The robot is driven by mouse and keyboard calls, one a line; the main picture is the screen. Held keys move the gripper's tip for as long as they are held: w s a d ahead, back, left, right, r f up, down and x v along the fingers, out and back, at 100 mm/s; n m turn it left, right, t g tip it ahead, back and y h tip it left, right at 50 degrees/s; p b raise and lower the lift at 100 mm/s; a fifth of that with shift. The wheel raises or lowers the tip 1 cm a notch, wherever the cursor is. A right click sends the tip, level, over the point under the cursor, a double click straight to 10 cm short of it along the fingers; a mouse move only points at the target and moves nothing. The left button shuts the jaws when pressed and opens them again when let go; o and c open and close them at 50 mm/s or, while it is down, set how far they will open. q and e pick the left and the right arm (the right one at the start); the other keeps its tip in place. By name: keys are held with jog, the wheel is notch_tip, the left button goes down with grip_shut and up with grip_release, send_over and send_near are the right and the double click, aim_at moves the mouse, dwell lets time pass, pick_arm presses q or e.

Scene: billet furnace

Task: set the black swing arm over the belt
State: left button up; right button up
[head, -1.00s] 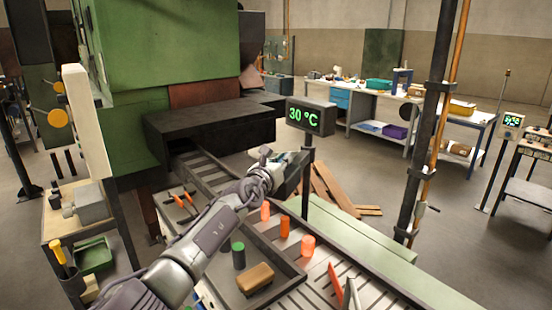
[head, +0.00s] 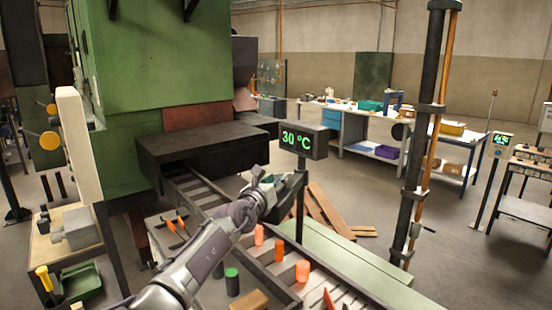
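The belt (head: 318,284) is a slatted conveyor running from under the dark furnace hood (head: 200,143) toward the lower right. Glowing orange billets stand along it, one of them near the middle (head: 279,250). My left gripper (head: 270,190) is above the belt, just left of the display post (head: 301,200). Its fingertips are hidden by its own body, so I cannot see whether it is open or holds anything. A dark piece (head: 284,207) shows between it and the post; I cannot tell whether this is the black swing arm. My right gripper is not in view.
A display (head: 303,141) reading 30 °C tops the post. A dark pole (head: 420,140) stands right; wooden planks (head: 325,212) lie behind the belt.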

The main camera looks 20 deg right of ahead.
pick_arm(q)
notch_tip(320, 180, up, 9)
jog(key=shift+r, duration=0.15)
dwell(0.4)
